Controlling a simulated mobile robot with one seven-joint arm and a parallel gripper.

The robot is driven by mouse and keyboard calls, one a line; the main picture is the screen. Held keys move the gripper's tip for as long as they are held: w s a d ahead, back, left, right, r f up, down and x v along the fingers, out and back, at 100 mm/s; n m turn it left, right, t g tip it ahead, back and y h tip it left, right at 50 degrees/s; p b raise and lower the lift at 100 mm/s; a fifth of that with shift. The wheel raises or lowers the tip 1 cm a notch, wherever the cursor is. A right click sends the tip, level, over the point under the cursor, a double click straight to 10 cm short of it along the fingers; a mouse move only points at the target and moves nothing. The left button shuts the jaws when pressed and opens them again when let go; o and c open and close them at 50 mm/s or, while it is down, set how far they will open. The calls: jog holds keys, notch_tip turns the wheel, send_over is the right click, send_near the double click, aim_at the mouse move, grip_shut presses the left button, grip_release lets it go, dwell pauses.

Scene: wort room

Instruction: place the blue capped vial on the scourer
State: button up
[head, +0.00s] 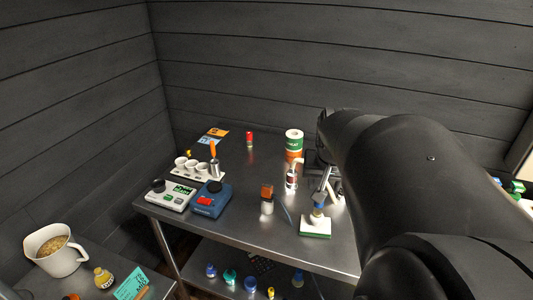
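The blue capped vial (318,207) shows as a blue cap over a pale body, upright, at the front right of the steel table. Its base is at the top of the scourer (315,229), a white block with a green lower layer. At this size I cannot tell whether the vial rests on it or hangs just above. My gripper (320,192) comes down from above, its tips at the blue cap. The fingers are too small and partly overlapped to show whether they are closed on the cap. My arm hides the table's right side.
An orange-topped vial (267,200) stands left of the scourer, and a bottle (291,180) behind it. A blue device (211,199), a white device (170,195) and a rack of cups (198,169) fill the left. A green-white-orange can (293,145) stands behind. Several capped bottles sit on the lower shelf.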

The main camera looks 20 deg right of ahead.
jog(key=s+a+r+n+t+y, duration=0.1)
jog(key=s+a+n, duration=0.2)
jog(key=a, duration=0.7)
jog(key=s+a+n+y, duration=0.1)
jog(key=s+a+n, duration=0.2)
jog(key=a, duration=0.7)
jog(key=shift+s+a+r+n+t+y, duration=0.3)
jog(key=shift+s+a+r+n+t, duration=0.1)
jog(key=shift+s, duration=0.7)
